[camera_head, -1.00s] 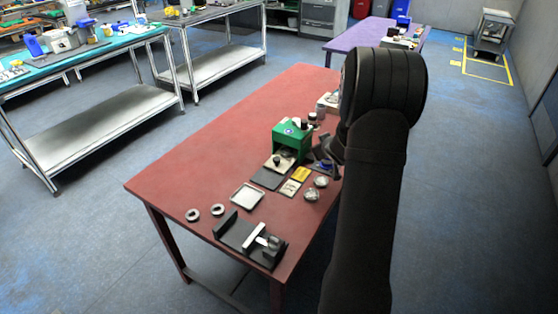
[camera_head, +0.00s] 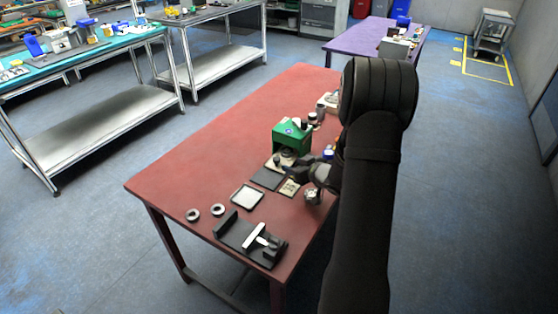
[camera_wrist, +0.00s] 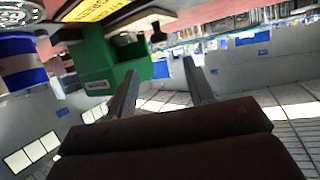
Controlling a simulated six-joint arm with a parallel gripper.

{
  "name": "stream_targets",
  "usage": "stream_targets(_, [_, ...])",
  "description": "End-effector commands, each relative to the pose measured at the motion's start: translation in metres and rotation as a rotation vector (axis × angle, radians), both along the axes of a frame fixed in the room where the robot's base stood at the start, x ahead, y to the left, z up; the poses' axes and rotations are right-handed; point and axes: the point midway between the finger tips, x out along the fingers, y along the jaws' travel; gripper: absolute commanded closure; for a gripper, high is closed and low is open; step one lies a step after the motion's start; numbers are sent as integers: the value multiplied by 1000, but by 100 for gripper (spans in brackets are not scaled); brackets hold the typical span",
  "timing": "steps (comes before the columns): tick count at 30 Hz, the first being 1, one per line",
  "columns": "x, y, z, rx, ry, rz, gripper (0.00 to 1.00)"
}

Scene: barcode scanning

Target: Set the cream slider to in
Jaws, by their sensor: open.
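A green box-like unit (camera_head: 290,136) stands on the red table. At its front foot is a small cream plate (camera_head: 279,165) with a dark knob, which looks like the cream slider. How far in it sits is too small to tell. My gripper (camera_head: 291,172) is low over the table, just right of and in front of that plate. In the wrist view my gripper (camera_wrist: 160,77) is open, with nothing between its fingers. The green unit (camera_wrist: 112,62) shows there beyond the left finger, and a dark knob (camera_wrist: 157,32) shows above the gap between the fingers.
A silver round part (camera_head: 313,196) is close under my arm. The red table's (camera_head: 215,150) left side is clear.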

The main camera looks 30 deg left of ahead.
Motion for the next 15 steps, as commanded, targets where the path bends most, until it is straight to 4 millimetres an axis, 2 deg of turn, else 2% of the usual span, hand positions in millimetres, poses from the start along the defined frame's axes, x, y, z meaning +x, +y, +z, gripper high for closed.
stream_targets(6, [16, 42, -20, -1, 0, 2, 52])
stream_targets(15, [32, 78, -35, 1, -1, 0, 52])
